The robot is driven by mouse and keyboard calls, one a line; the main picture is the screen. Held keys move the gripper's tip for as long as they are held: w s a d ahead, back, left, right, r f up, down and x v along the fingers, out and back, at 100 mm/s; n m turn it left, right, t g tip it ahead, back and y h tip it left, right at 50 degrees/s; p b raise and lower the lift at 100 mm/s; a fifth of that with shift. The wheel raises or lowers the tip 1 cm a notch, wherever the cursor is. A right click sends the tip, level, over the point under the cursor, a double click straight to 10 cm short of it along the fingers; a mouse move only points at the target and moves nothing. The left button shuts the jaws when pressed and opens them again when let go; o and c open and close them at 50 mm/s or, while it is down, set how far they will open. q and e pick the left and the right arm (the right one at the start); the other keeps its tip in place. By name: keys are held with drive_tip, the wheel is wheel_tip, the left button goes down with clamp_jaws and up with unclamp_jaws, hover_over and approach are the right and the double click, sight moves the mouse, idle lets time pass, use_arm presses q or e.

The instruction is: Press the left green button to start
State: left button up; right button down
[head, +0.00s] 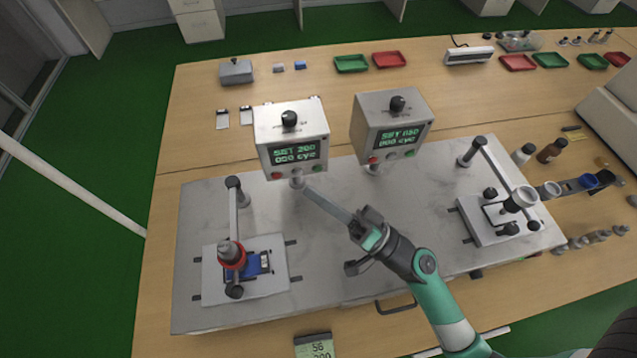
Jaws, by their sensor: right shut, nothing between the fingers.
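The left control box (291,137) stands on a post at the back of the metal plate, with a black knob on top and a display reading "SET 200" and "000 cyc". Its green button (318,168) is at the lower right of the front face, and its red button (277,176) at the lower left. My right gripper (309,189) is shut and empty. Its long grey fingers point up and left, with their tips just below the left box, below and slightly left of the green button. They look apart from the button. My left gripper is out of view.
A second control box (391,126) stands to the right with its own red and green buttons. Test rigs stand at the left (232,255) and right (500,215) of the metal plate (330,262). Trays, bottles and small parts line the back and right of the table.

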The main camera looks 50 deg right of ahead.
sight(318, 169)
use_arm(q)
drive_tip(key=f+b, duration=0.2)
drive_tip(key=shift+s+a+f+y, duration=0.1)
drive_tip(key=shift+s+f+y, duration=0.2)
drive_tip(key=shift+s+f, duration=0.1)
use_arm(e)
drive_tip(key=s+d+f+m+g+h, duration=0.1)
drive_tip(key=s+d+f+m+h, duration=0.1)
drive_tip(key=f, duration=0.6)
drive_tip(key=shift+s+f+h, duration=0.3)
drive_tip(key=shift+s+f, duration=0.1)
drive_tip(key=shift+s, duration=0.25)
drive_tip(key=shift+w, duration=0.1)
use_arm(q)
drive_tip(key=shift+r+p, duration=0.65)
use_arm(e)
drive_tip(key=w+d, duration=0.5)
drive_tip(key=w, duration=0.2)
drive_tip(key=shift+d, duration=0.1)
